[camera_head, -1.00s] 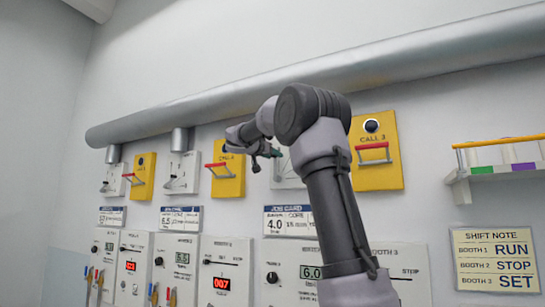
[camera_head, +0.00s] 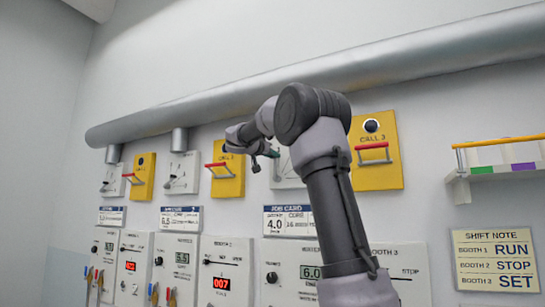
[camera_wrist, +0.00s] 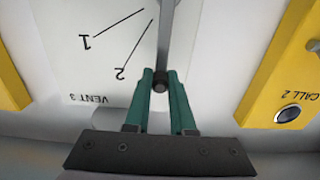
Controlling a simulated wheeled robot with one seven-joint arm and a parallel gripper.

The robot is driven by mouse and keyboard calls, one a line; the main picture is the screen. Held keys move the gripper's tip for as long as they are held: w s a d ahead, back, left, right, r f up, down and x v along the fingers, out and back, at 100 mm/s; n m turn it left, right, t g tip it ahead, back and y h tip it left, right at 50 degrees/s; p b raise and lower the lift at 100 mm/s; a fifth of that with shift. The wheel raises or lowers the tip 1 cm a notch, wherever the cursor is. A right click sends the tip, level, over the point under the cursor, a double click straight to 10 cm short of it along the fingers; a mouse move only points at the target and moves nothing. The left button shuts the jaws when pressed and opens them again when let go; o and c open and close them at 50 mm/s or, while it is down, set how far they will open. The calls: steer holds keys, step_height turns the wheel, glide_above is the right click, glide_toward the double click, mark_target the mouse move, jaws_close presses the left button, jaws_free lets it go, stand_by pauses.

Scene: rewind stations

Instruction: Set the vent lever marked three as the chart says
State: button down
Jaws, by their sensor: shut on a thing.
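The white vent plate lettered VENT 3 (camera_wrist: 62,75) fills the middle of the wrist view, upside down. Its grey vent lever (camera_wrist: 166,45) ends in a dark knob (camera_wrist: 160,84). My gripper (camera_wrist: 161,76) has its green fingers shut on the lever near the knob. The lever lies past the line marked 2, on the side away from 1. No other mark shows; one beneath the lever would be hidden. In the head view the vent plate (camera_head: 287,178) is partly behind my arm, and my gripper (camera_head: 271,154) is at its upper left.
Yellow call panels with red handles flank the plate, CALL 3 (camera_head: 377,175) on the right. Below are a job card (camera_head: 289,221) reading 4.0 and a booth panel (camera_head: 270,255). A shift note (camera_head: 497,261) reads RUN, STOP, SET. A shelf (camera_head: 500,177) is at right.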

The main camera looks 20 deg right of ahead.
stand_by(0.9)
steer(key=shift+s+d+f+m, duration=0.1)
steer(key=shift+s+d+m, duration=0.3)
steer(key=shift+m, duration=0.35)
steer(key=shift+s+d+f+m, duration=0.1)
steer(key=shift+s+d+m, duration=0.3)
steer(key=shift+m, duration=0.35)
steer(key=s+m, duration=0.1)
steer(key=d+m, duration=0.1)
steer(key=shift+s+f+m, duration=0.3)
steer(key=shift+s+f, duration=0.05)
steer(key=shift+s+d+f+m, duration=0.35)
steer(key=shift+s+f+m, duration=0.15)
steer(key=shift+m, duration=0.55)
steer(key=shift+s+d+f+m, duration=0.35)
steer(key=shift+f+m, duration=0.25)
steer(key=shift+m, duration=0.5)
steer(key=shift+s+d+f+m, duration=0.3)
steer(key=shift+s+f+m, duration=0.2)
steer(key=shift+m, duration=0.55)
steer(key=shift+f, duration=0.1)
steer(key=c, duration=0.8)
jaws_free()
steer(key=shift+o, duration=0.2)
